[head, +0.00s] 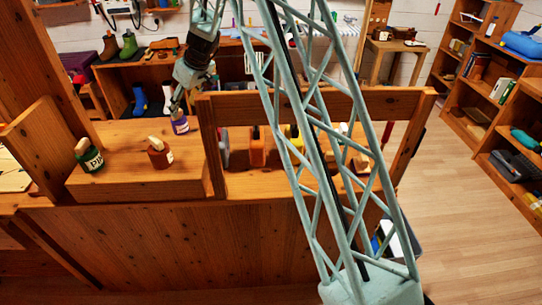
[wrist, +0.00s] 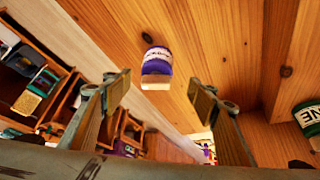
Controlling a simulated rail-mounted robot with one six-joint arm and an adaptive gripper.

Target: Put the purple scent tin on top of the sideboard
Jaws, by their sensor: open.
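The purple scent tin (head: 180,125) stands on a wooden ledge (head: 120,182), near its back right corner by an upright post. It has a white label and a pale top piece. My gripper (head: 176,106) is just above and behind it in the head view. In the wrist view my gripper (wrist: 160,94) is open, and the purple tin (wrist: 157,66) shows beyond the gap between the fingertips, with nothing held. A wooden shelf unit (head: 118,76) with boots on top stands behind; I cannot tell for sure whether it is the sideboard.
A green tin (head: 90,157) and a reddish-brown tin (head: 160,154) share the ledge. A wooden frame (head: 222,108) rises right of the purple tin, with several objects behind it. A bookcase (head: 470,110) stands at the right. The floor (head: 450,225) before it is clear.

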